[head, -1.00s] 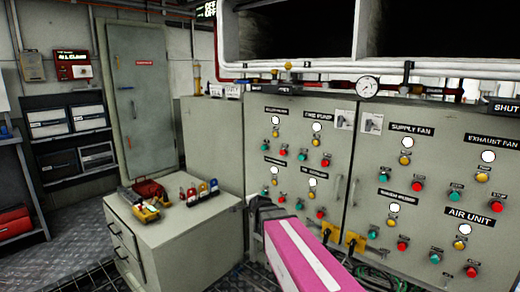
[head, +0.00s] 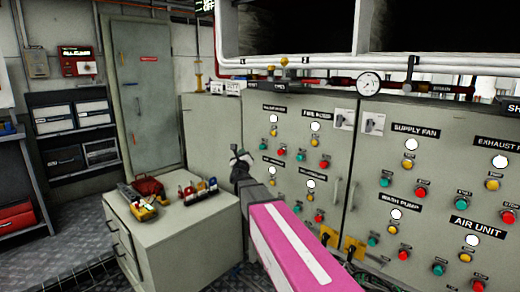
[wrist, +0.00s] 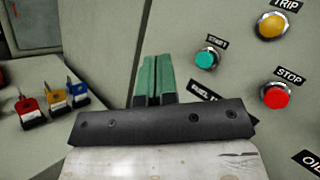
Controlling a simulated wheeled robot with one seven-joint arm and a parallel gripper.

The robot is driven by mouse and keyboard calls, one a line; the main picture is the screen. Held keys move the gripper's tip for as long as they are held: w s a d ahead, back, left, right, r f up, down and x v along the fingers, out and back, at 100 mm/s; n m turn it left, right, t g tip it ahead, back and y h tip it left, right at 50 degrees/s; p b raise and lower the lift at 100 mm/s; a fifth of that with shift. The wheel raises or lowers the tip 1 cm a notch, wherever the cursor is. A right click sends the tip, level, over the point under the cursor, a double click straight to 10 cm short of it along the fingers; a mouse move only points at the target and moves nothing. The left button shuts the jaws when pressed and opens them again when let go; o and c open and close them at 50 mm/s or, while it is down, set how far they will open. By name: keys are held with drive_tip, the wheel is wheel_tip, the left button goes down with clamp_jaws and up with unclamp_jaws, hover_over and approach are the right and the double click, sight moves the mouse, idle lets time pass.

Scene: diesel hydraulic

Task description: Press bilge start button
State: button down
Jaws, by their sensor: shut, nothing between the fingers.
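The left control panel (head: 290,175) carries groups of lamps and buttons. Its small labels are mostly too blurred to read, so I cannot tell which group is the bilge one. In the wrist view a green START button (wrist: 207,58) sits on the panel, up and right of my gripper (wrist: 152,58). A red STOP button (wrist: 275,96) and a yellow TRIP light or button (wrist: 271,25) are to its right. My gripper is shut and empty, its green fingertips apart from the START button. In the head view my gripper (head: 240,156) is in front of the panel's left edge.
A grey cabinet (head: 165,235) stands at left with padlocks (head: 198,188) and a red-and-yellow item (head: 140,205) on top. The right panel (head: 440,150) has supply fan, wash pump and air unit controls. Door handles (head: 335,190) stick out between the panels.

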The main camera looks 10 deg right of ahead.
sight(262, 147)
drive_tip(key=shift+w+d, duration=0.1)
drive_tip(key=w+d, duration=0.5)
drive_tip(key=d, duration=0.2)
idle(0.4)
idle(2.0)
drive_tip(key=shift+w+d, duration=0.25)
drive_tip(key=shift+d, duration=0.1)
